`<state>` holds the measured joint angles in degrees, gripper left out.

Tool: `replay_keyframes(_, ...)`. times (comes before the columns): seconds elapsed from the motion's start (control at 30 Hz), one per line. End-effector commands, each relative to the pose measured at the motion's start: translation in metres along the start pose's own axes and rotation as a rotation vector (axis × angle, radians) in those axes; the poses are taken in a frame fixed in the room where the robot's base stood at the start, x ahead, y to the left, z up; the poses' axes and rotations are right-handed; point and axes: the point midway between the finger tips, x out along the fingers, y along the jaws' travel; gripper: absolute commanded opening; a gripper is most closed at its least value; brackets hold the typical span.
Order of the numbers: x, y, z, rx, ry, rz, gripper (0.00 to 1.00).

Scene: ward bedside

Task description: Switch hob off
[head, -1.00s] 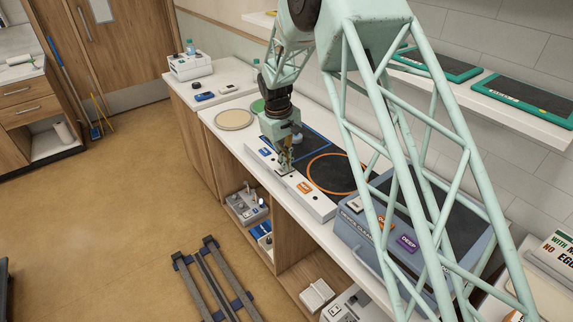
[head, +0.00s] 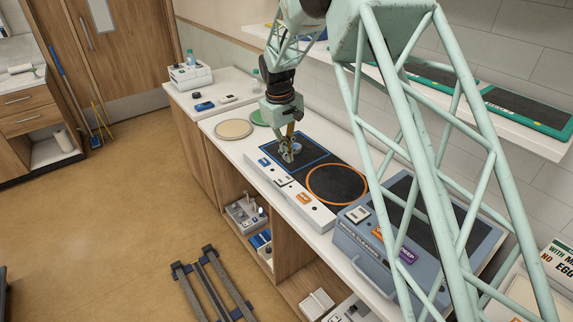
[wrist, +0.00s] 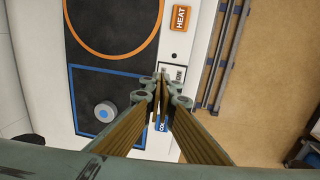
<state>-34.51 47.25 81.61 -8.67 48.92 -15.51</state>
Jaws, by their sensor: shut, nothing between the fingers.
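The hob (head: 325,205) is a white slab on the counter, with a black blue-outlined square zone and a black orange-ringed zone (head: 337,184). Its front strip carries a blue label (head: 264,161), a small switch plate (head: 285,182) and an orange label (head: 304,198), which reads HEAT in the wrist view (wrist: 181,18). The switch's state is too small to tell. My gripper (head: 287,157) is shut and empty, above the hob near the blue zone's front edge. In the wrist view its fingertips (wrist: 160,78) partly cover the switch plate and the blue label.
A small grey, blue-topped round piece (wrist: 105,112) stands on the blue zone beside my gripper. A blue-grey case (head: 375,250) stands right of the hob. A shelf (head: 450,100) with tablets hangs behind.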

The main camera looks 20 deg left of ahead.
Motion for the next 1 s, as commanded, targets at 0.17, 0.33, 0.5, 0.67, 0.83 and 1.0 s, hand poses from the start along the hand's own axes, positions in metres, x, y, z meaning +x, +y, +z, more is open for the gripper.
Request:
replay_keyframes(0.17,-0.025,0.006,0.000,0.001,0.001,0.000,0.00)
replay_keyframes(0.33,-0.040,0.010,0.000,0.000,0.001,0.000,0.00)
replay_keyframes(0.5,-0.048,0.012,0.000,0.000,0.000,0.000,0.00)
replay_keyframes(0.67,-0.050,0.012,0.000,0.000,0.000,0.000,0.00)
replay_keyframes(0.83,-0.050,0.012,0.000,0.000,0.000,0.000,0.00)
replay_keyframes(1.0,-0.050,0.012,0.000,0.000,0.000,0.000,0.00)
